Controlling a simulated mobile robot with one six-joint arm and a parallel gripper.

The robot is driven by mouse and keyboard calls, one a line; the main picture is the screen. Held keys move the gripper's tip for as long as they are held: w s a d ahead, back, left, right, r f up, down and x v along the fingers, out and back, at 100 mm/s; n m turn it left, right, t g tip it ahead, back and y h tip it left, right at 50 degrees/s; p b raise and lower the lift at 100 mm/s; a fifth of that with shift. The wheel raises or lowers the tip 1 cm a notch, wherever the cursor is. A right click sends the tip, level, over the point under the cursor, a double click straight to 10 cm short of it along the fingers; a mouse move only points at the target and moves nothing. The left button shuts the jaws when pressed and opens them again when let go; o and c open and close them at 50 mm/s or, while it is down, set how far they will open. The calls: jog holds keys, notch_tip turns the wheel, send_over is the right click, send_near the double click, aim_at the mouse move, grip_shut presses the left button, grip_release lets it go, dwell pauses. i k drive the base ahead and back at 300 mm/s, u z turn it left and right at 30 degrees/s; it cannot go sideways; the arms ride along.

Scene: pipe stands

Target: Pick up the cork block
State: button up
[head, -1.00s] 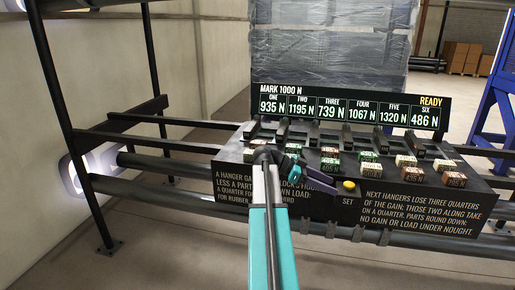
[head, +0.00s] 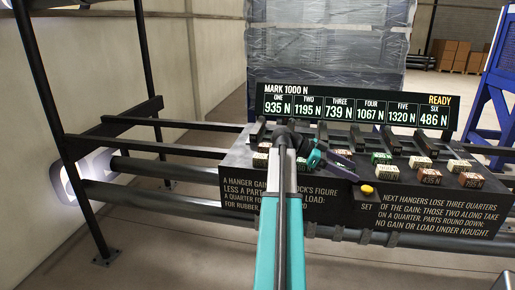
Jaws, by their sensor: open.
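Several small labelled blocks sit in two rows on the black bench top (head: 237,158). Two pale cream-tan blocks (head: 420,162) and (head: 458,165) are at the right of the back row. Red-brown blocks (head: 430,176) and (head: 471,180) lie in front of them. Green-marked blocks (head: 381,158) are nearer the middle. The labels are too small to read, so I cannot tell which block is cork. My gripper (head: 345,168) is open above the middle of the bench, left of the pale blocks. It and my arm hide some of the blocks.
A display board (head: 352,106) reads MARK 1000 N, READY and six loads. A yellow SET button (head: 367,190) is on the front edge. Dark hangers (head: 387,140) stand behind the blocks. Pipes (head: 150,194) and a black frame (head: 108,130) are at left.

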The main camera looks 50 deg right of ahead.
aim_at(262, 147)
jog(key=i, duration=1.6)
